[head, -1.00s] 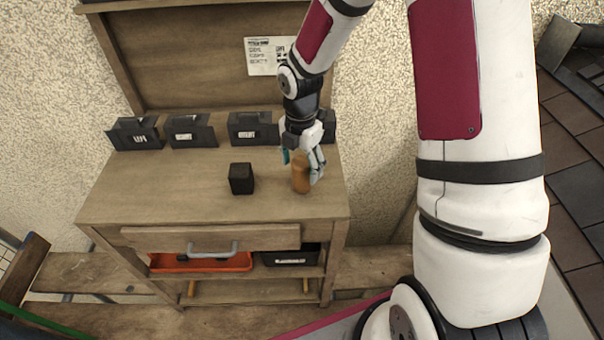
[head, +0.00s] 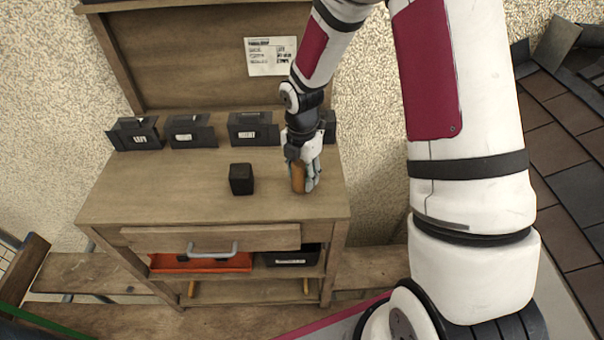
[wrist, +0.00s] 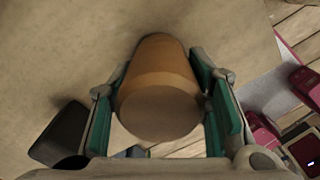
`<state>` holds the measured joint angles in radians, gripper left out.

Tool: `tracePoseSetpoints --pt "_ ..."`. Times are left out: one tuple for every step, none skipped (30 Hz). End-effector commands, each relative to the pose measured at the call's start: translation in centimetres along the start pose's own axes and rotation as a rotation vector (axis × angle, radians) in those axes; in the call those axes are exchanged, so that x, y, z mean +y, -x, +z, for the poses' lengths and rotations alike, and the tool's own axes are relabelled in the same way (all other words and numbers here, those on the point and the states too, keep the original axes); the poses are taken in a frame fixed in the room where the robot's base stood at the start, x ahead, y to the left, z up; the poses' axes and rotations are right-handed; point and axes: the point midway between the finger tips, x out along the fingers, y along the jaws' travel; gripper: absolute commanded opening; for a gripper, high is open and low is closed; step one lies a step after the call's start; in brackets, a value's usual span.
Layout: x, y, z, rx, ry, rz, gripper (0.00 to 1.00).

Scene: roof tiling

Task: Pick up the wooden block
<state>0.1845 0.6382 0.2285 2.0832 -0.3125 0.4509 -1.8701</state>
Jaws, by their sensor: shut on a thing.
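The wooden block (head: 298,177) is an orange-brown cylinder standing at the right side of the workbench top. In the wrist view the block (wrist: 158,95) fills the space between the green finger pads. My gripper (head: 304,180) points down and is shut on the block, with a finger on each side of it. In the wrist view my gripper (wrist: 168,105) has both pads against the block's sides. I cannot tell whether the block's base touches the bench; the block looks at bench-top level.
A black cube (head: 241,179) stands on the workbench (head: 150,190), left of my gripper. Several labelled black bins (head: 253,130) line the back of the bench. Bench top at the left is clear. An orange tray (head: 215,262) sits on the shelf below.

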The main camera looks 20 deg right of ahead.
Motion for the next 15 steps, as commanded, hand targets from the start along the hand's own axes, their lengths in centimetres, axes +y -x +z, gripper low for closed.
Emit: tracePoseSetpoints --pt "0.0 0.1 0.0 0.0 0.0 0.001 0.12" --pt "0.0 0.1 0.0 0.0 0.0 0.001 0.12" --pt "0.0 0.2 0.0 -0.001 0.0 0.001 0.12" --pt "0.0 0.3 0.0 -0.001 0.0 0.001 0.12" --pt "0.0 0.5 0.0 -0.001 -0.001 0.002 0.12" --pt "0.1 0.7 0.1 -0.001 -0.001 0.002 0.12" --pt "0.1 1.0 0.1 -0.001 0.0 0.003 0.12" --pt "0.1 1.2 0.1 -0.001 0.0 0.003 0.12" --pt "0.1 1.7 0.1 -0.002 0.0 0.002 0.12" --pt "0.1 2.0 0.1 -0.002 0.0 0.002 0.12" --pt "0.1 2.4 0.1 -0.002 -0.001 0.003 0.12" --pt "0.1 3.0 0.1 -0.002 -0.001 0.003 0.12" --pt "0.1 3.5 0.1 -0.003 -0.001 0.003 0.12" --pt "0.0 3.9 0.1 -0.003 -0.002 0.002 0.12" --pt "-1.0 3.7 0.7 -0.001 -0.006 -0.002 0.12"
